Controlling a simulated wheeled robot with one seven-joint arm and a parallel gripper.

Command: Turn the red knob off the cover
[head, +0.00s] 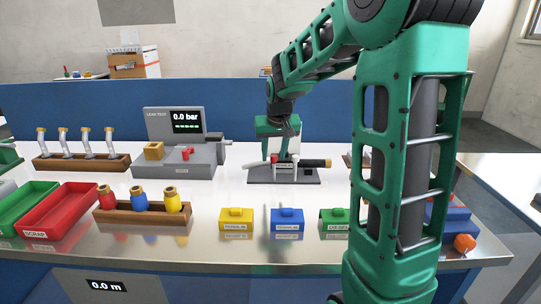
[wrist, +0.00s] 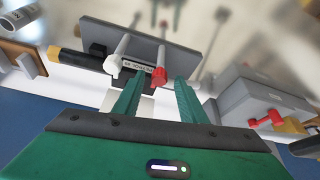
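The red knob (wrist: 159,76) sits on a grey holder (wrist: 190,38), beside a white knob or rod (wrist: 118,58). My gripper (wrist: 157,84) is open, its two green fingers apart with the red knob showing between and just beyond their tips. No contact with the knob is visible. In the head view my gripper (head: 280,146) points down over the holder (head: 285,180), and the red knob (head: 274,158) shows small and partly hidden by a finger. A dark cylinder with a yellow end (head: 314,163) lies across the holder; which part is the cover is unclear.
A leak test unit (head: 187,122) with a red handle (head: 187,153) stands to the left. Yellow (head: 236,224), blue (head: 287,225) and green (head: 334,224) lidded boxes stand in front. Bottles (head: 139,199) and red and green trays are at left.

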